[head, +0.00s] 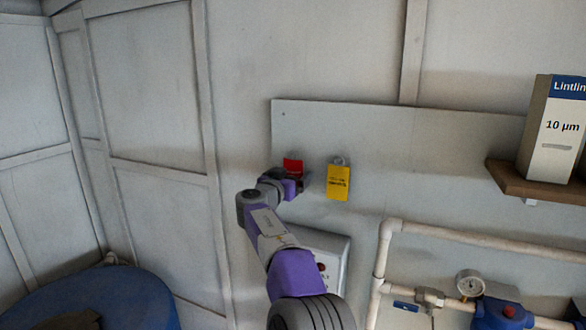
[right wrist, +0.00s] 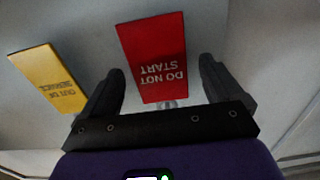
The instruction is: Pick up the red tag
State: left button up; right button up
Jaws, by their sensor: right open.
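The red tag (head: 293,166) hangs on the grey wall board, left of a yellow tag (head: 338,182). In the head view my right gripper covers its lower part. In the right wrist view the red tag (right wrist: 155,58) reads "DO NOT START" upside down and lies between the two fingers. My right gripper (right wrist: 163,78) is open, with a finger on each side of the tag and a gap to both. Whether the fingers reach around the tag's edges in depth, I cannot tell. My left gripper is in neither view.
The yellow tag also shows in the right wrist view (right wrist: 48,78), close beside the left finger. A grey box (head: 325,258) is below the tags. White pipes with a gauge (head: 469,283) and a shelf (head: 535,182) with a filter carton (head: 552,130) are to the right. A blue drum (head: 95,300) stands lower left.

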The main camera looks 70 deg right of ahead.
jog(key=shift+d, duration=0.2)
jog(key=shift+a, duration=0.1)
jog(key=c, duration=1.1)
